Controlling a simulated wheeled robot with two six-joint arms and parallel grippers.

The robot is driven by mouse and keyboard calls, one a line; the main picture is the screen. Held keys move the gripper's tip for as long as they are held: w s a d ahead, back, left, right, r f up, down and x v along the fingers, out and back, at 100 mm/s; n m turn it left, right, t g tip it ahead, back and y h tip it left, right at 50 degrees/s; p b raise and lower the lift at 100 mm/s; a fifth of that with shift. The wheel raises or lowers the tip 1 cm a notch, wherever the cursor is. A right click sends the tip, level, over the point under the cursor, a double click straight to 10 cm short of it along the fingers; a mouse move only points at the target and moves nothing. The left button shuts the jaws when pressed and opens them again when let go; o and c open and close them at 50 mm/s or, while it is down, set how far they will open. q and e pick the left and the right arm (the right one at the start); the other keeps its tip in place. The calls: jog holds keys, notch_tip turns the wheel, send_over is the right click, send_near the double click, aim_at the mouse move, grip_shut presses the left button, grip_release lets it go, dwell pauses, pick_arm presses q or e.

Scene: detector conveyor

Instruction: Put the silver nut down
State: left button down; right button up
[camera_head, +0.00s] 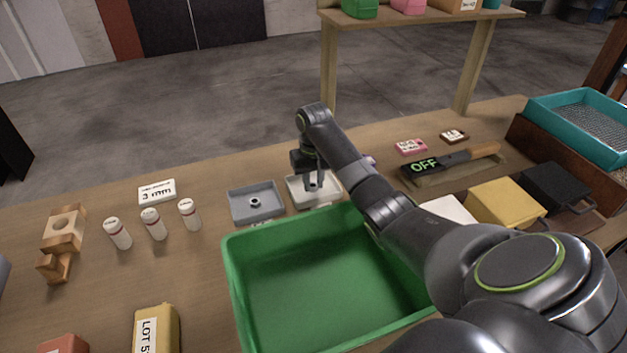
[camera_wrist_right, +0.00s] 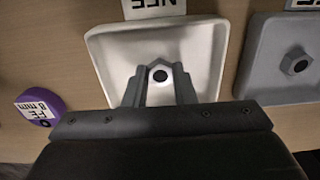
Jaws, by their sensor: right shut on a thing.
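The silver nut (camera_wrist_right: 160,66) is small and six-sided with a dark hole. It sits between the fingertips of my right gripper (camera_wrist_right: 159,87), which is shut on it. In the head view my right gripper (camera_head: 314,184) points down over the white tray (camera_head: 332,199), and the nut is hard to make out there. The white tray also shows in the wrist view (camera_wrist_right: 113,64), with the nut within its outline. I cannot tell whether the nut touches the tray floor. My left gripper is not in view.
A grey tray (camera_head: 240,206) holding another nut (camera_head: 255,202) stands just left. A green bin (camera_head: 237,290) stands in front. A purple round thing marked FE 8 mm (camera_wrist_right: 40,108) lies beside the white tray. A detector reading OFF (camera_head: 433,163) lies at right. White bottles (camera_head: 153,224) stand left.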

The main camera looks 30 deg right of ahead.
aim_at(313, 185)
jog(key=o, duration=1)
jog(key=shift+c, duration=0.2)
jog(key=shift+r, duration=0.4)
notch_tip(313, 185, up, 6)
jog(key=shift+f, duration=0.15)
jog(key=shift+r+p, duration=2.6)
jog(key=shift+r, duration=0.25)
